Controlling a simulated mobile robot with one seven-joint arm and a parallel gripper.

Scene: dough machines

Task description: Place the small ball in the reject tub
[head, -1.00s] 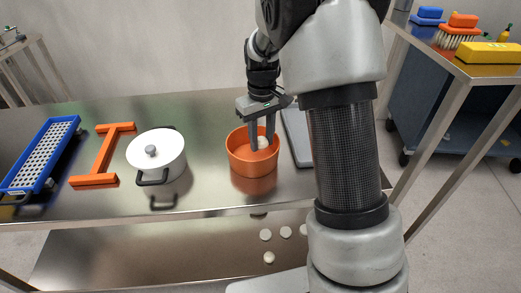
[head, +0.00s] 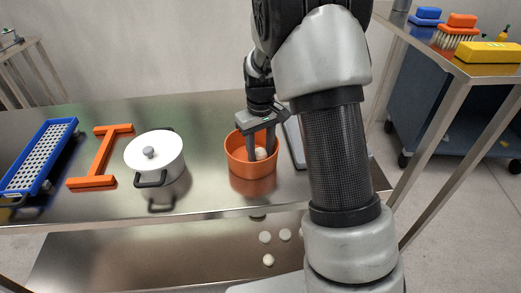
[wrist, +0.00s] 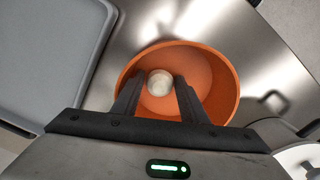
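The small pale ball (head: 261,153) lies inside the orange tub (head: 239,167), low down near its floor. In the wrist view the ball (wrist: 160,83) shows between and beyond the fingertips, with a gap on each side. The orange tub (wrist: 222,85) surrounds it there. My gripper (head: 260,152) points down into the tub, its fingers spread apart around the ball. The wrist view also shows my gripper (wrist: 158,85) open and holding nothing.
A white lidded pot (head: 168,160), an orange frame (head: 100,158) and a blue perforated tray (head: 40,155) stand left of the tub. A grey tray (wrist: 45,60) lies beside the tub. Several pale balls (head: 268,260) lie on the lower shelf.

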